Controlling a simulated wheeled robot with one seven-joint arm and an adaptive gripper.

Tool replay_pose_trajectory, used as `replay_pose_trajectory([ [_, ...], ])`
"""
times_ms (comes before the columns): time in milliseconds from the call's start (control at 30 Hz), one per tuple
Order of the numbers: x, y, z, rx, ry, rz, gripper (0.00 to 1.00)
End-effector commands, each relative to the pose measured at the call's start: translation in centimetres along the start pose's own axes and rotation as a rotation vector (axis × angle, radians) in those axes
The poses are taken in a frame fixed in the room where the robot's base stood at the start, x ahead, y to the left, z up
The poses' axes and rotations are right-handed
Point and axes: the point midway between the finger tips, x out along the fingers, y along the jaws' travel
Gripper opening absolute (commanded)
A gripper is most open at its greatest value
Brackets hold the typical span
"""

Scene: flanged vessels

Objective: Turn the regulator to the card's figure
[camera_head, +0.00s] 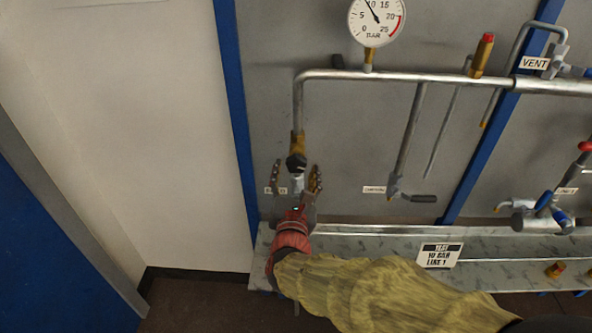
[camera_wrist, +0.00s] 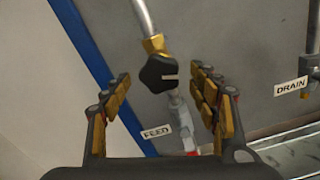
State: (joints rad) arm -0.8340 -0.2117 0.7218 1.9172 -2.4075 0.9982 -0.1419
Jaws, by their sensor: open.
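The regulator has a black lobed knob (camera_head: 296,161) with a brass body above it, at the lower end of the left pipe. In the wrist view the knob (camera_wrist: 155,72) shows a pale line on its face. My gripper (camera_head: 296,177) is open, with one finger on each side of the knob. In the wrist view both fingers of my gripper (camera_wrist: 162,82) look apart from it. The card (camera_head: 439,255) on the ledge reads "TEST 10 BAR LINE 1". The round BAR gauge (camera_head: 377,18) has its needle pointing up and left, near the 10.
A FEED label (camera_wrist: 156,132) is below the knob. A DRAIN label (camera_wrist: 291,86) and valve (camera_head: 396,190) are to the right. The metal ledge (camera_head: 370,242) runs below. VENT (camera_head: 535,63) and LINE 1 (camera_head: 566,191) labels are farther right.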

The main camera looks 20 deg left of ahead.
Motion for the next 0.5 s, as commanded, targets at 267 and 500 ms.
replay_pose_trajectory([
  [267,1.8,0.0,0.0,0.0,0.0,0.0,0.6],
  [500,1.9,0.0,0.1,0.001,0.0,0.0,0.59],
])
